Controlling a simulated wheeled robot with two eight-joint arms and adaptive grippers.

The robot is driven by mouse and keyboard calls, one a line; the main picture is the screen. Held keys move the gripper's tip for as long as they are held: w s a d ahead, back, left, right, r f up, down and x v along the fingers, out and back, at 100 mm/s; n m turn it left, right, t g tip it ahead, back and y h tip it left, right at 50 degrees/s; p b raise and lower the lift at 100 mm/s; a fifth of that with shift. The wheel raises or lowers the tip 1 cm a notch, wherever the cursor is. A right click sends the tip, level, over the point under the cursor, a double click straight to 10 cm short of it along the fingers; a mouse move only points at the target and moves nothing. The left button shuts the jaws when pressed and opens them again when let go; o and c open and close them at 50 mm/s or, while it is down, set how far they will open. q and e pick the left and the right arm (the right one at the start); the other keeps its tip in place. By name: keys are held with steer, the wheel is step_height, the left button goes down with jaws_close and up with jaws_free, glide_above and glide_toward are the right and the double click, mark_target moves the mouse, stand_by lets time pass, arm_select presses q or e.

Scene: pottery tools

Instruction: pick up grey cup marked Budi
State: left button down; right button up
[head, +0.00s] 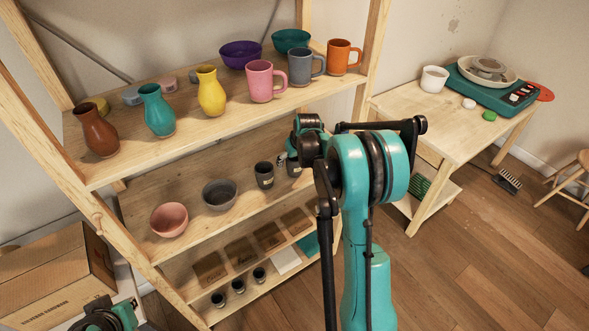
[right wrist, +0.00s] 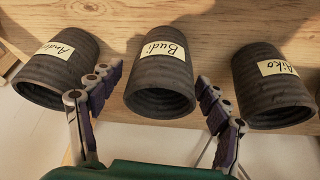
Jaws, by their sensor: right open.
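The grey cup marked Budi (right wrist: 160,88) is the middle of three dark grey ribbed cups in the right wrist view, its pale label on the side and its open mouth facing the camera. My right gripper (right wrist: 154,83) is open, with one finger on each side of the Budi cup. I cannot tell whether they touch it. In the head view my right arm reaches to the middle shelf, where its gripper (head: 283,160) is small and partly hidden beside a dark cup (head: 264,175). Part of my left arm shows at the lower left; its fingers are not clear.
A cup with a partly hidden label (right wrist: 59,69) stands left of the Budi cup, and the Aiko cup (right wrist: 271,88) right of it, both close to my fingers. A grey bowl (head: 220,194) and pink bowl (head: 169,220) share the shelf. The upper shelf (head: 200,135) overhangs it.

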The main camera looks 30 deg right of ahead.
steer(key=shift+x, duration=1.05)
steer(key=shift+s+r, duration=0.1)
steer(key=c, duration=1.4)
steer(key=shift+c, duration=0.3)
steer(key=shift+r, duration=0.15)
